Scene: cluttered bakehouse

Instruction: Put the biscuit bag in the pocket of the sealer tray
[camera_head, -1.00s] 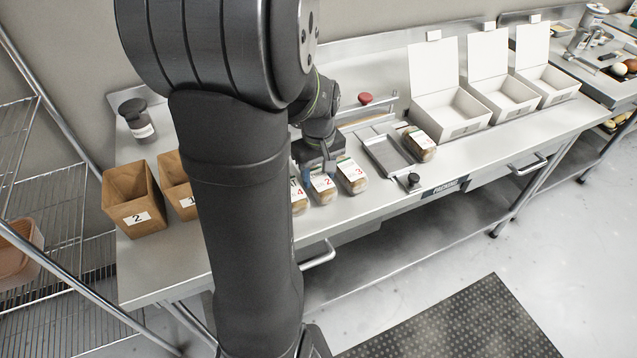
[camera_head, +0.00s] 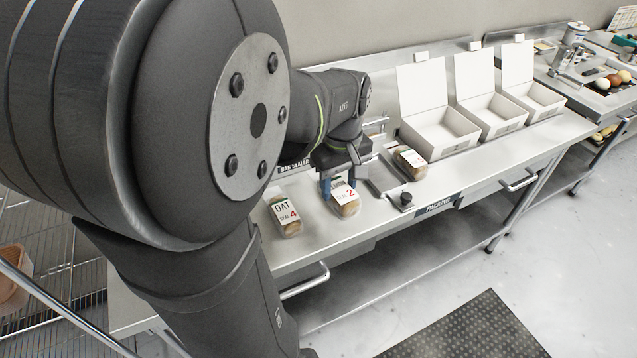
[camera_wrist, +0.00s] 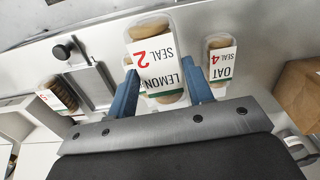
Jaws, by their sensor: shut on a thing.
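The biscuit bag labelled Lemon, Seal 2 (camera_head: 345,197) is between the fingers of my gripper (camera_head: 340,178), which is shut on it. In the wrist view the bag (camera_wrist: 152,55) stands between the two blue fingers (camera_wrist: 166,92), its label upside down. It appears raised off the bench. The sealer tray (camera_head: 383,184) lies to the right of the bag in the head view, and its grey pocket shows bare in the wrist view (camera_wrist: 92,88). The bag is apart from it. The bag numbered 3 cannot be made out clearly.
An Oat, Seal 4 bag (camera_head: 285,214) stands on the bench to the left. Another bag (camera_head: 410,162) stands just beyond the sealer tray. A black knob (camera_head: 406,199) rises at the tray's near end. Open white boxes (camera_head: 440,128) stand farther right.

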